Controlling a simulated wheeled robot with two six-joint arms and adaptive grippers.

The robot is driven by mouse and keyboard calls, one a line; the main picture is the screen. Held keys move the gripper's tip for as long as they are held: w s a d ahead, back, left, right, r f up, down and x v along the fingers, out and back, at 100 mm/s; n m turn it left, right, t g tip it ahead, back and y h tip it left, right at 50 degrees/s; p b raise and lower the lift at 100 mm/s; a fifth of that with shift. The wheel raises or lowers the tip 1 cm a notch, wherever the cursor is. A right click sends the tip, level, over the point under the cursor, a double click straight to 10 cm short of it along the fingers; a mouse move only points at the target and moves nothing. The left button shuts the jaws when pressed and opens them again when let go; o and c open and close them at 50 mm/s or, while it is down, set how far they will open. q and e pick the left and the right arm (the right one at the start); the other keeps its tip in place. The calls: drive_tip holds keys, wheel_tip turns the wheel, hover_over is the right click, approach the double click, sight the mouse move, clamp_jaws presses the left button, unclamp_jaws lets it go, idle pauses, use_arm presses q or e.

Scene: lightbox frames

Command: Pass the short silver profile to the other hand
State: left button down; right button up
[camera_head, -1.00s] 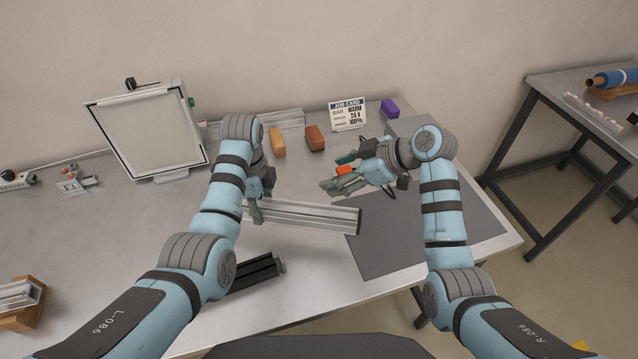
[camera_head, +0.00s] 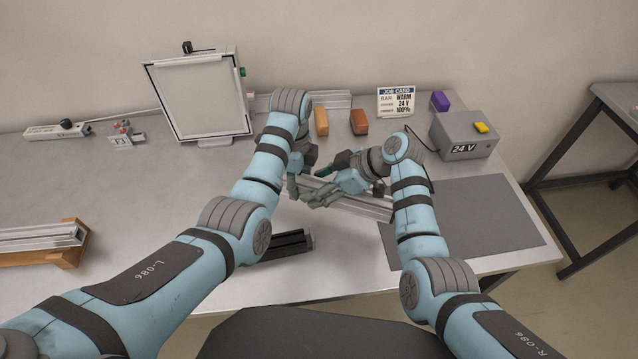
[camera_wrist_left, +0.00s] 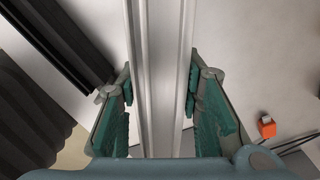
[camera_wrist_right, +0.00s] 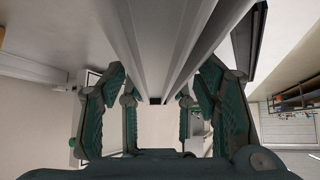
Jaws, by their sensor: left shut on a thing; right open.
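The short silver profile (camera_head: 365,203) is a grooved bar held above the table, running from my left gripper towards the right. My left gripper (camera_head: 294,188) is shut on it; in the left wrist view the profile (camera_wrist_left: 160,75) runs lengthwise between its teal-padded fingers. My right gripper (camera_head: 318,194) is open at the profile, close beside the left one. In the right wrist view the profile (camera_wrist_right: 160,50) runs between and above its spread fingers (camera_wrist_right: 165,95). Whether those fingers touch it, I cannot tell. The right hand hides part of the bar in the head view.
A framed panel (camera_head: 197,95), yellow block (camera_head: 321,122), brown block (camera_head: 359,122), job card (camera_head: 396,102) and 24 V box (camera_head: 466,138) stand behind. A grey mat (camera_head: 470,215) lies clear at right. A wooden rack (camera_head: 70,245) is at left.

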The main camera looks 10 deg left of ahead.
use_arm(q)
drive_tip(key=shift+d, duration=0.1)
use_arm(e)
drive_tip(key=shift+d, duration=0.1)
drive_tip(key=shift+c, duration=1.2)
clamp_jaws()
use_arm(q)
drive_tip(key=c, duration=1.1)
unclamp_jaws()
drive_tip(key=shift+o, duration=0.2)
